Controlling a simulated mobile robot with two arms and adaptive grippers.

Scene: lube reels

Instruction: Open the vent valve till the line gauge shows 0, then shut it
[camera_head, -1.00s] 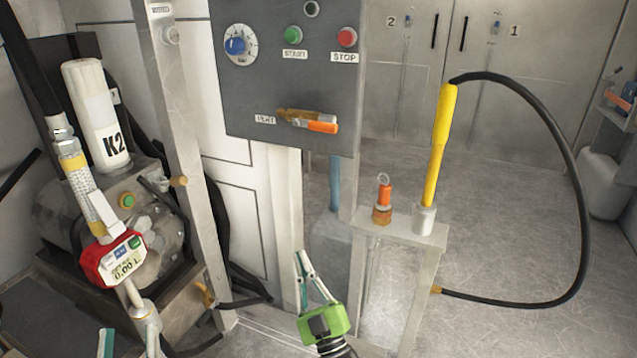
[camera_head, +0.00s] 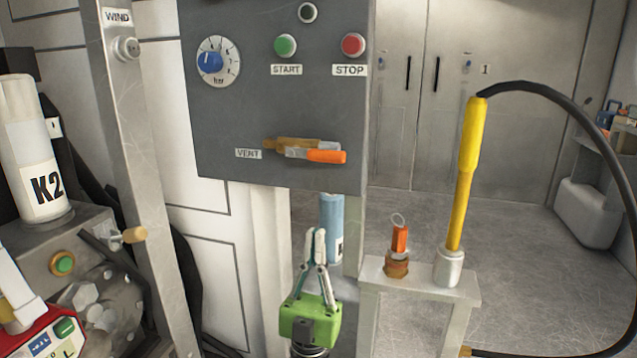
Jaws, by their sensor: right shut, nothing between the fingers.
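The vent valve (camera_head: 327,156) sits low on the grey control panel, beside a label reading VENT. Its orange-ended lever lies roughly horizontal, pointing right, along a brass body. My right gripper (camera_head: 317,232), with a green body, points up below the panel. Its fingers are together and empty, apart from the lever. My left gripper is out of view.
START (camera_head: 285,46) and STOP (camera_head: 352,45) buttons are above the valve. A yellow wand (camera_head: 464,170) with a black hose stands in a holder at right, beside an orange-capped fitting (camera_head: 399,240). A metal post (camera_head: 140,180) and the K2 cylinder (camera_head: 35,150) are at left.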

